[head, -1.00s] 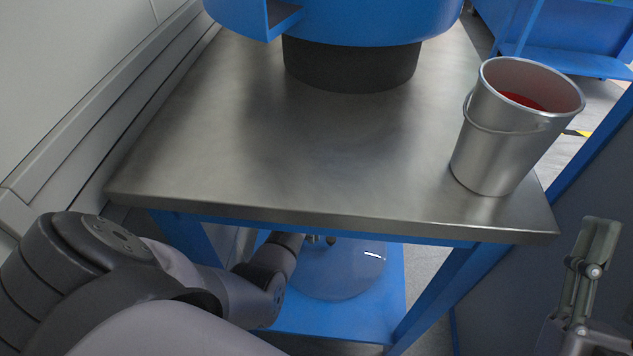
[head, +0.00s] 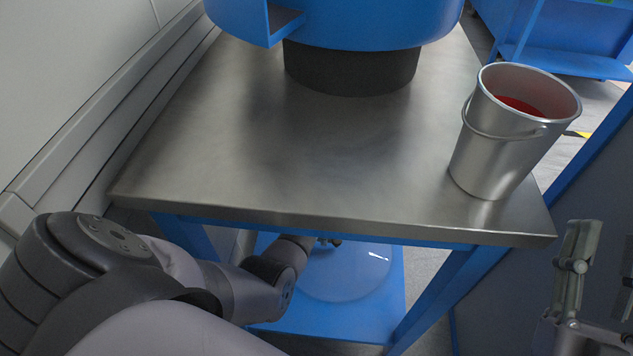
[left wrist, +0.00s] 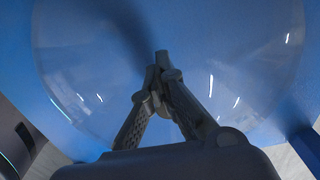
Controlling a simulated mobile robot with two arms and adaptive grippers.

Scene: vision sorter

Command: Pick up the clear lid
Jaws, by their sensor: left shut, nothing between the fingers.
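The clear lid (head: 345,275) is a large, round, see-through disc on the blue lower shelf under the metal table. My left gripper (head: 329,241) reaches under the table edge and is at the lid's far side in the head view, mostly hidden by the tabletop. In the left wrist view, the fingers of my left gripper (left wrist: 162,62) are closed together with nothing between them. The lid (left wrist: 240,75) fills most of that view beyond them; I cannot tell whether they touch it. My right gripper (head: 598,262) is at the right edge, its fingers apart and empty.
A metal bucket (head: 505,145) with red contents stands on the tabletop's (head: 240,150) right corner. A blue machine with a dark base (head: 350,68) stands at the back. The table's front edge and blue legs (head: 440,290) frame the shelf space (head: 320,325).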

